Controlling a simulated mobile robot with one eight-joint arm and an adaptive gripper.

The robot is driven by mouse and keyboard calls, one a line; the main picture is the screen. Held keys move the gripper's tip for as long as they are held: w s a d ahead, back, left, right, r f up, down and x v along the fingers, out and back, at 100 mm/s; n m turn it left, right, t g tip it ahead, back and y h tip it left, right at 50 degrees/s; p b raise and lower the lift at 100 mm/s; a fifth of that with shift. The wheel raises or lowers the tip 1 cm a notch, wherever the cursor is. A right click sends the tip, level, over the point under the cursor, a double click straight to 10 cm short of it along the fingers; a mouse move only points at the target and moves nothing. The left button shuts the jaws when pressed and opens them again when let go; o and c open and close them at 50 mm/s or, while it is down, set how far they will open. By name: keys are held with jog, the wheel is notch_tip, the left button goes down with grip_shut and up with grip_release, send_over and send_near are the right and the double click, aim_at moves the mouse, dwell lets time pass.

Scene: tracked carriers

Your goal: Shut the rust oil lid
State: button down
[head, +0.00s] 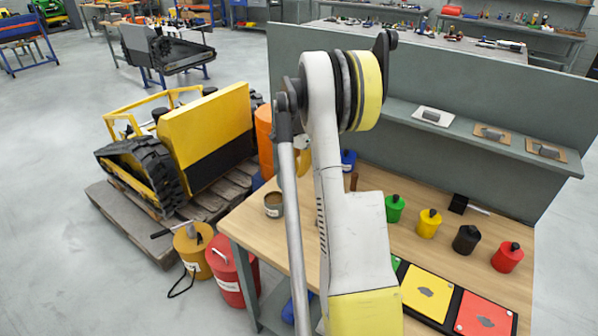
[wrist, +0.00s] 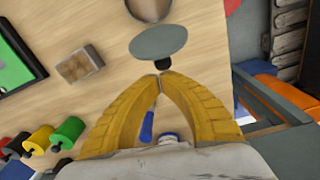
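The rust oil can (head: 273,204) stands at the left end of the wooden workbench, a brownish open-topped can with a pale label. Its rim (wrist: 153,17) is cut off at the top of the wrist view. A grey-green round lid (wrist: 157,41) with a black knob shows just beyond my fingertips, apart from the can in that picture. My gripper (wrist: 162,75) has its yellow fingers drawn together at the knob and appears to hold it. The lid looks tilted, and its height above the bench is hard to tell. In the head view my arm hides gripper and lid.
Green (head: 395,208), yellow (head: 428,223), black (head: 466,239) and red (head: 507,257) canisters stand on the bench's right side. Coloured trays (head: 442,290) lie in front. A brown block (wrist: 77,67) lies left of the lid. Bare wood surrounds the rust can.

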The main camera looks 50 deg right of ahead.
aim_at(289, 174)
jog(key=shift+a+r, duration=0.1)
jog(key=shift+a+r+h, duration=0.15)
jog(key=shift+h, duration=0.25)
jog(key=shift+a+r+h, duration=0.25)
jog(key=shift+h, duration=0.25)
jog(key=a+h, duration=0.1)
jog(key=h, duration=0.1)
jog(key=a+r+h, duration=0.1)
jog(key=a+r+h+b, duration=0.1)
jog(key=h, duration=0.1)
jog(key=shift+a+h, duration=0.3)
jog(key=shift+a, duration=0.05)
jog(key=shift+a+r+h+b, duration=0.2)
jog(key=shift+a+h+b, duration=0.25)
jog(key=shift+a+h, duration=0.6)
jog(key=shift+a+f, duration=0.2)
jog(key=shift+a, duration=1.25)
jog(key=shift+a+f+b, duration=0.4)
jog(key=shift+a+f, duration=0.05)
jog(key=shift+a, duration=0.3)
jog(key=shift+a+f+b, duration=0.35)
jog(key=shift+a+f, duration=0.1)
jog(key=shift+a, duration=0.25)
